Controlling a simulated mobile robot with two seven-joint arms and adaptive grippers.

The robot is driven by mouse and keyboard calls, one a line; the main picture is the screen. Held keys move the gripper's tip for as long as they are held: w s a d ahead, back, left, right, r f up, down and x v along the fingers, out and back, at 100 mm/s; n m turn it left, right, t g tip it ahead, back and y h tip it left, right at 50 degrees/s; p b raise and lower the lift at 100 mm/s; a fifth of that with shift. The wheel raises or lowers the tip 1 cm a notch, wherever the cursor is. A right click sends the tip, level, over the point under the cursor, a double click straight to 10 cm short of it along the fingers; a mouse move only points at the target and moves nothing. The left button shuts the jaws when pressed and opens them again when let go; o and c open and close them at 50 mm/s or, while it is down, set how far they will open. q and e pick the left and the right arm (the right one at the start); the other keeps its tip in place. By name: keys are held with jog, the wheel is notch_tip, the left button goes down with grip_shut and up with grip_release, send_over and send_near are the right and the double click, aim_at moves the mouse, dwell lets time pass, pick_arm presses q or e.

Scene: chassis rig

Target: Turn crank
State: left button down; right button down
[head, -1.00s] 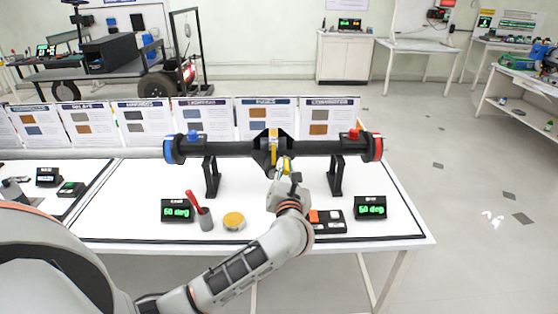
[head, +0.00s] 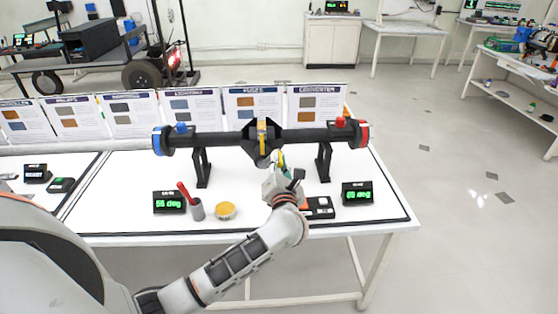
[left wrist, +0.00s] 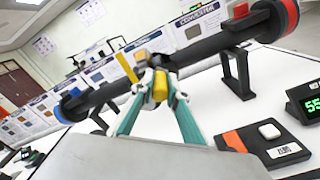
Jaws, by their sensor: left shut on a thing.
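A black axle-like bar (head: 220,140) with a blue left end and a red right end lies level on two black stands. At its middle is a dark housing with a yellow crank (head: 262,137) hanging down its front. My left gripper (head: 279,163) is at the crank's lower end. In the left wrist view, the teal fingers of the left gripper (left wrist: 160,103) close around the yellow crank handle (left wrist: 160,86), and the housing lies just beyond. The fingers partly hide the grip. My right gripper is not in view.
Two displays with green digits, left (head: 169,202) and right (head: 357,192), stand on the white table. Info panels (head: 188,115) line the back.

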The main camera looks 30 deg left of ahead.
pick_arm(q)
jog(key=c, duration=2)
grip_release()
jog(key=shift+d+f, duration=0.1)
jog(key=shift+f, duration=0.05)
jog(key=shift+o, duration=0.2)
jog(key=shift+s, duration=0.1)
jog(key=v, duration=1.2)
